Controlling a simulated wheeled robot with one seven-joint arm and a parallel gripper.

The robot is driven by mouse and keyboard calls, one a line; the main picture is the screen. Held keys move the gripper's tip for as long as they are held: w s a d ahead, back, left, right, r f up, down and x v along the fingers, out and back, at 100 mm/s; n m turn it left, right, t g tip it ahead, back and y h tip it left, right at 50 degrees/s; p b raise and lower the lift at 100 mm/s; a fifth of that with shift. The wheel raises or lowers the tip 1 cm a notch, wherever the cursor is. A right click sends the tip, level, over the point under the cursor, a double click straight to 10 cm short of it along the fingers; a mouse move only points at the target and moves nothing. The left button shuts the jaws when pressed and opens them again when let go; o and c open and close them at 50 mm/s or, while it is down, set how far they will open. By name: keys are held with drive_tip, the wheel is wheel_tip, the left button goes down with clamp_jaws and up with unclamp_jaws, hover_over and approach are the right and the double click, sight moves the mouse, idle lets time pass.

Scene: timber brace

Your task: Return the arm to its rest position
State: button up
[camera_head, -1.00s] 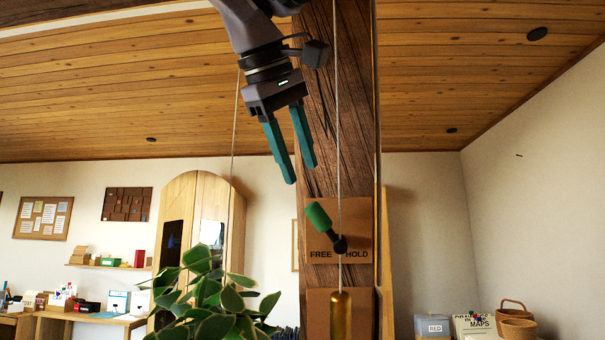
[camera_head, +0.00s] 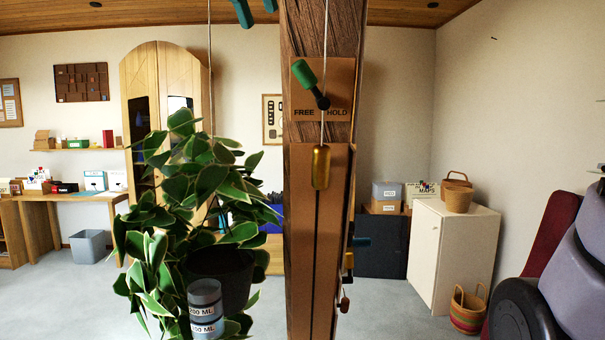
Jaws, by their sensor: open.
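My gripper (camera_head: 256,8) shows only as two teal fingertips at the top edge of the picture, left of the timber post (camera_head: 300,190). On the post is a lever with a green handle (camera_head: 304,74) over a plate (camera_head: 338,75) marked FREE and HOLD. The handle leans up and left, toward the FREE side. A brass weight (camera_head: 321,167) hangs on a cord below the lever.
A leafy plant in a dark pot (camera_head: 219,275) hangs left of the post, with a cylinder marked in ML (camera_head: 206,308) in front. A white cabinet (camera_head: 450,255) with a basket (camera_head: 457,195) stands at right. A desk (camera_head: 60,205) and grey bin (camera_head: 89,246) are at back left.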

drive_tip(key=w+d+f+m+g, duration=0.1)
drive_tip(key=w+d+f+m, duration=0.1)
drive_tip(key=w+d+f, duration=0.4)
drive_tip(key=w+d+f+m+g, duration=0.1)
drive_tip(key=w+d+f+m, duration=0.2)
drive_tip(key=d, duration=0.5)
drive_tip(key=w+d+f+m+t+y, duration=0.1)
drive_tip(key=d+f+m+y, duration=0.3)
drive_tip(key=d+f, duration=1.2)
drive_tip(key=d+m, duration=0.1)
drive_tip(key=m, duration=0.3)
drive_tip(key=shift+m+y, duration=0.3)
drive_tip(key=shift+w, duration=0.15)
